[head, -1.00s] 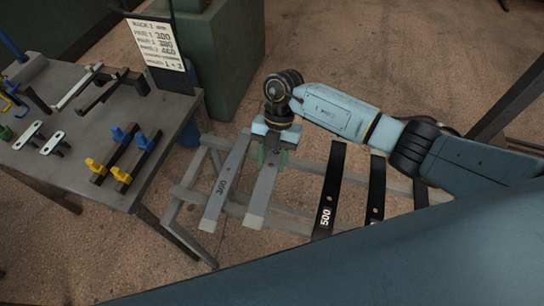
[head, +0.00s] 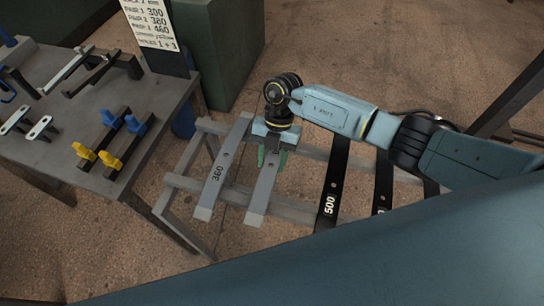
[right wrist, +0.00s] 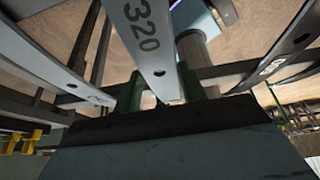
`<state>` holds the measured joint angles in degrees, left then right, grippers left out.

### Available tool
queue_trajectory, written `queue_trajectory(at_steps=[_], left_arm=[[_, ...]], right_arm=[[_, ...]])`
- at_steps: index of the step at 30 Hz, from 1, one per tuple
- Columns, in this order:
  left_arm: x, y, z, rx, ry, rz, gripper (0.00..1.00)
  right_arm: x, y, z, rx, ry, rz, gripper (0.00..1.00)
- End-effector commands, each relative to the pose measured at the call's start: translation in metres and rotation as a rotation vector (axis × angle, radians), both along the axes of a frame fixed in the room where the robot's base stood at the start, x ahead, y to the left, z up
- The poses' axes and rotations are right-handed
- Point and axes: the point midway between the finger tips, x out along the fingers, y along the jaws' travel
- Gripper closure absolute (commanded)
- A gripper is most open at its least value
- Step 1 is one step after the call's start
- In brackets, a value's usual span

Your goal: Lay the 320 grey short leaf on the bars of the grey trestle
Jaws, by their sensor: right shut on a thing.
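My right gripper (head: 272,158) is shut on a grey leaf (head: 262,192). The right wrist view shows this leaf (right wrist: 150,45) marked 320 between the green fingers (right wrist: 160,92). The leaf is held lengthwise across the grey trestle (head: 285,209), over its near and far bars. I cannot tell whether it touches the bars. Another grey leaf (head: 222,168), marked 360, lies across the bars just to its left, with a gap between them. My left gripper is not in view.
A black leaf (head: 334,182) marked 500 and other black leaves (head: 383,185) lie across the trestle on the right. A grey table (head: 60,160) with clamps (head: 118,160) and tools stands at the left. A sign (head: 150,22) stands at its back.

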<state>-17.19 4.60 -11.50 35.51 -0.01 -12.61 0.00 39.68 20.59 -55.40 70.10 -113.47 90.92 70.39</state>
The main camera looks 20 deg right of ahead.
Motion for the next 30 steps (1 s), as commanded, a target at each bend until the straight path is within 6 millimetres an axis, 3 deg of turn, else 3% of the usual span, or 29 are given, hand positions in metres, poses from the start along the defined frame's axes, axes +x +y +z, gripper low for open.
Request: queue_trajectory(at_steps=[13, 14, 19, 30], left_arm=[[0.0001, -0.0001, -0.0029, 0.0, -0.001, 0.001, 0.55], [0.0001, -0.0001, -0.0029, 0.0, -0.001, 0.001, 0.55], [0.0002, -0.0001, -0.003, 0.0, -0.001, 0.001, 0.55], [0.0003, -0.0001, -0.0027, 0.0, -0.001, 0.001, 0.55]], right_arm=[[0.0011, 0.001, -0.0026, 0.004, -0.003, 0.0, 0.93], [0.0011, 0.001, -0.0026, 0.004, -0.003, 0.0, 0.57], [0.0007, 0.0007, -0.0032, 0.003, -0.002, 0.001, 0.34], [0.0022, -0.0019, 0.0005, -0.001, -0.001, -0.001, 0.34]])
